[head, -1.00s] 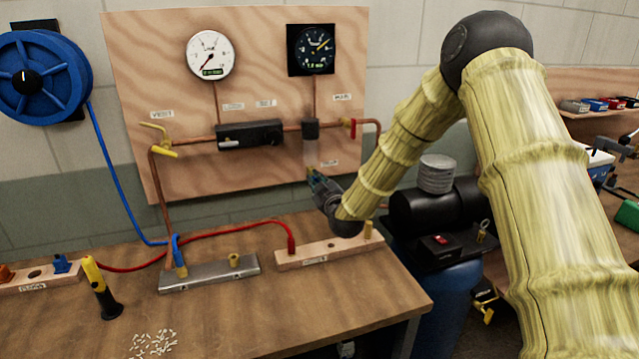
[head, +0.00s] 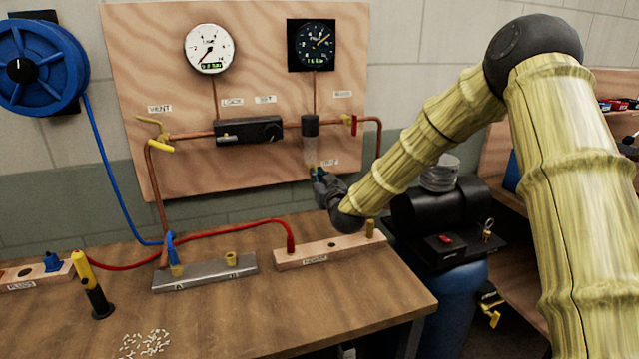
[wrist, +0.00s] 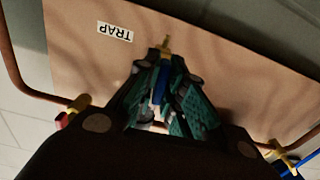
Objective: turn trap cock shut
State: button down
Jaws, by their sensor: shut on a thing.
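The trap (head: 311,148) is a clear bowl under a dark cap on the copper line of the plywood panel. Its small brass cock (wrist: 166,46) shows at my fingertips in the wrist view, near an upside-down TRAP label (wrist: 115,31). My gripper (head: 316,175) is just below the trap bowl in the head view. It also shows in the wrist view (wrist: 163,60), with its fingers closed together on the cock. The fingers hide most of the cock, so its exact turn cannot be told.
A red-handled valve (head: 351,124) is right of the trap, and a yellow-handled vent valve (head: 158,146) is at the left. A black compressor (head: 440,215) stands right of the bench. A wooden rack (head: 335,250) with a red hose plug lies below my gripper.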

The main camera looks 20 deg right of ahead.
jog(key=shift+w+r+m, duration=0.2)
jog(key=shift+r+m, duration=0.1)
jog(key=shift+r, duration=0.25)
jog(key=c, duration=1.6)
grip_release()
jog(key=shift+d+f, duration=0.1)
jog(key=shift+o, duration=0.2)
jog(key=shift+s+f, duration=0.1)
jog(key=shift+f, duration=0.05)
jog(key=shift+f, duration=0.15)
jog(key=s, duration=1.2)
jog(key=shift+d, duration=0.2)
